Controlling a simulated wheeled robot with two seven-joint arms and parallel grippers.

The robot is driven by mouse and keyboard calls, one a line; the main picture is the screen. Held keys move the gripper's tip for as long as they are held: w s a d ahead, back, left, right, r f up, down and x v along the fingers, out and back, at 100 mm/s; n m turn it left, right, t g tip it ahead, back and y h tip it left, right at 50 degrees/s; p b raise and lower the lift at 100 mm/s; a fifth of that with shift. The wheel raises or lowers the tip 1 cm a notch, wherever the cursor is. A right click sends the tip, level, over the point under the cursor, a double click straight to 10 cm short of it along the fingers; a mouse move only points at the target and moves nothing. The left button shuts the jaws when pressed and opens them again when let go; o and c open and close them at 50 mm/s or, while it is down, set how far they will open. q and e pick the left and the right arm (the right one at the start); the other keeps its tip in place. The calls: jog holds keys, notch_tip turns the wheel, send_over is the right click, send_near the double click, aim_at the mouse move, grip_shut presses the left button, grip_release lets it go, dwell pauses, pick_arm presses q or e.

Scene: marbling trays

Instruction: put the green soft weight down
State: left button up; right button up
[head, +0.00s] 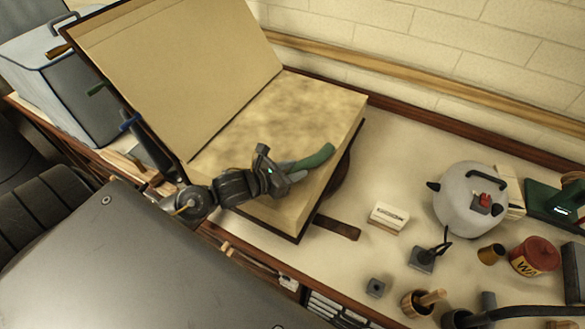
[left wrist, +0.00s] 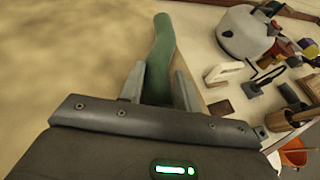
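The green soft weight (head: 314,158) is a long, slightly bent tube. It lies over the mottled right-hand page of a large open book (head: 290,110), with its far end close to the page's right edge. My left gripper (head: 287,178) is at the weight's near end. In the left wrist view the weight (left wrist: 160,55) runs out between the two fingers (left wrist: 159,88), which sit close against its sides, and its near end is hidden by the gripper body. I cannot tell whether the weight touches the page. My right gripper is not in view.
Right of the book stand a white block (head: 388,217), a grey rounded pot (head: 465,200), a red tin (head: 535,256) and a small dark block with a handle (head: 422,259). A brown strip (head: 337,228) lies by the book's corner. A brick wall rises behind.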

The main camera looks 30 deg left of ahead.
pick_arm(q)
jog(key=o, duration=0.4)
jog(key=shift+r+p, duration=0.25)
jog(key=shift+p, duration=0.05)
jog(key=b+v, duration=0.1)
jog(key=v, duration=0.1)
jog(key=b+v, duration=0.1)
jog(key=v, duration=0.2)
jog(key=b+v, duration=0.1)
jog(key=v, duration=0.1)
jog(key=shift+s+a+f, duration=0.15)
jog(key=shift+s+f, duration=0.1)
jog(key=shift+s, duration=0.2)
jog(key=shift+s+a+r+p, duration=0.15)
jog(key=shift+s+r+p, duration=0.2)
jog(key=shift+s+r, duration=0.15)
jog(key=shift+s+a+r+p, duration=0.2)
jog(key=shift+s+r+p, duration=0.2)
jog(key=shift+s, duration=0.15)
jog(key=shift+s+a+r+p, duration=0.2)
jog(key=shift+s+p, duration=0.2)
jog(key=shift+s, duration=0.25)
jog(key=shift+f, duration=0.1)
